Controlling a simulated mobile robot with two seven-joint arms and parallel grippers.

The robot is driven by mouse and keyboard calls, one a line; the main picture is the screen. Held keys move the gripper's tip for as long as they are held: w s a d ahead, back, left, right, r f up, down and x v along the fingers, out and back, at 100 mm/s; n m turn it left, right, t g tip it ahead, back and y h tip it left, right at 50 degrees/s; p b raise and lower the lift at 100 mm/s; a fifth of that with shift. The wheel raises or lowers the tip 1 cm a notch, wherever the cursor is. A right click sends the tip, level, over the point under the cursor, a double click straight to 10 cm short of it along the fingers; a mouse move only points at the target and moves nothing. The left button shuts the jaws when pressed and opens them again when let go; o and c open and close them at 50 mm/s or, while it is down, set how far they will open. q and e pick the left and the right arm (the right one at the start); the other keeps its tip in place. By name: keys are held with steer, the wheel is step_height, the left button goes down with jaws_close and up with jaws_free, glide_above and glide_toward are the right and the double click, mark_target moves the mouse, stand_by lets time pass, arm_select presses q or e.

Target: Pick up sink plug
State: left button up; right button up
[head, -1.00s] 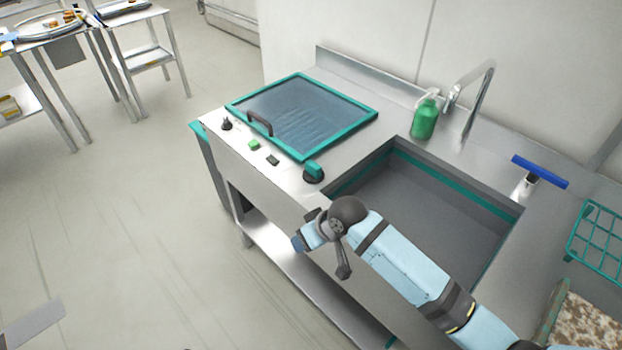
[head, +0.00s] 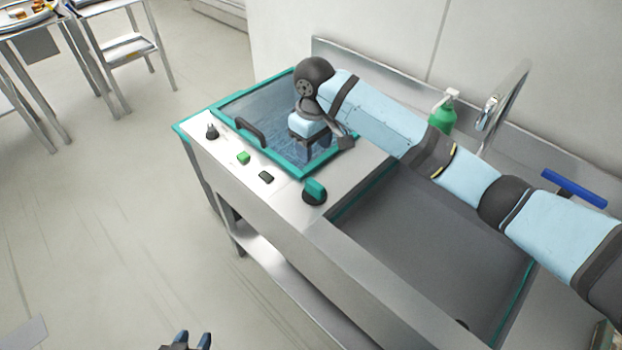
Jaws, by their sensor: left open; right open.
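My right arm reaches in from the right across the sink. My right gripper (head: 317,150) points down over the right part of the lid, well to the right of the black piece, open and mostly hidden behind its own wrist.
The glass lid (head: 226,108) has a dark handle (head: 250,135). The sink basin (head: 420,240) is empty. A green soap bottle (head: 442,118), tap (head: 495,110) and blue squeegee (head: 574,188) stand behind.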

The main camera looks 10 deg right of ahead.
mark_target(315, 183)
steer(key=f, duration=0.8)
steer(key=s+f, duration=0.1)
steer(key=f, duration=0.4)
steer(key=shift+p, duration=0.4)
jaws_close()
step_height(315, 183, up, 20)
